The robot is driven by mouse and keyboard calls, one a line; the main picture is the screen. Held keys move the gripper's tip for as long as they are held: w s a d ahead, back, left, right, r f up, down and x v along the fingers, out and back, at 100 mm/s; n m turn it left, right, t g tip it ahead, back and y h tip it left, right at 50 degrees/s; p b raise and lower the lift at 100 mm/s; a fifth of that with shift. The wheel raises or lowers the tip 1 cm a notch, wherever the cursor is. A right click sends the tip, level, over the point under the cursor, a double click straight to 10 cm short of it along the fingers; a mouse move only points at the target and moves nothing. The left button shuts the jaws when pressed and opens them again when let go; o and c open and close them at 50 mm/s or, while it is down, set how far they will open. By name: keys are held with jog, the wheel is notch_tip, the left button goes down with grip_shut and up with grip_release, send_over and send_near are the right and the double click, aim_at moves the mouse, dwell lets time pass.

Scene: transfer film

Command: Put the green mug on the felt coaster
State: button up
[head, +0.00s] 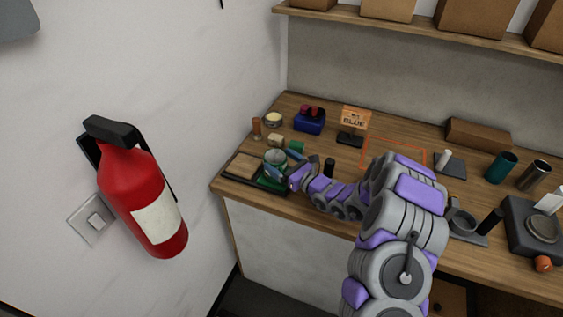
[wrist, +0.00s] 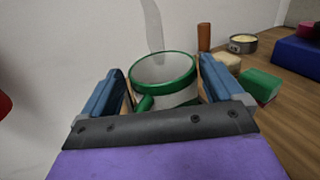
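The green mug (head: 275,163), pale inside with a green rim and handle, is at the left end of the counter over a dark tray (head: 240,181). In the wrist view the mug (wrist: 165,72) is upright between the fingertips, its handle toward me. My gripper (head: 280,172) is open around it; a gap shows at the left finger, while the right fingertip is close to the rim. A green square (head: 271,184), possibly the felt coaster, shows below the mug beside a tan square (head: 244,166). I cannot tell whether the mug's base touches it; my gripper hides the base.
A green block (head: 296,147), a tin (head: 273,119), a brown cylinder (head: 256,128) and a blue box (head: 310,121) stand close behind. A wall and a fire extinguisher (head: 143,195) are at left. An orange outline (head: 393,143) marks bare counter.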

jog(key=shift+o, duration=0.4)
jog(key=shift+d, duration=0.3)
jog(key=shift+s+d, duration=0.25)
jog(key=p+v, duration=0.2)
jog(key=v, duration=0.9)
jog(key=s+a+r+n+g+y, duration=0.4)
jog(key=s+a+r+n+g, duration=0.3)
jog(key=s+a+r+n, duration=0.3)
jog(key=s+a+r+n+g+h, duration=0.1)
jog(key=s+r+n+g+h, duration=0.3)
jog(key=s, duration=0.5)
jog(key=s+a+r+n+g+h, duration=0.1)
jog(key=s+r+n+g, duration=0.1)
jog(key=s+n+g, duration=0.6)
jog(key=s+d+n+t+h, duration=0.4)
jog(key=s+d+h, duration=0.8)
jog(key=s+d, duration=0.4)
jog(key=d+t, duration=0.1)
jog(key=d, duration=0.3)
jog(key=shift+h, duration=0.3)
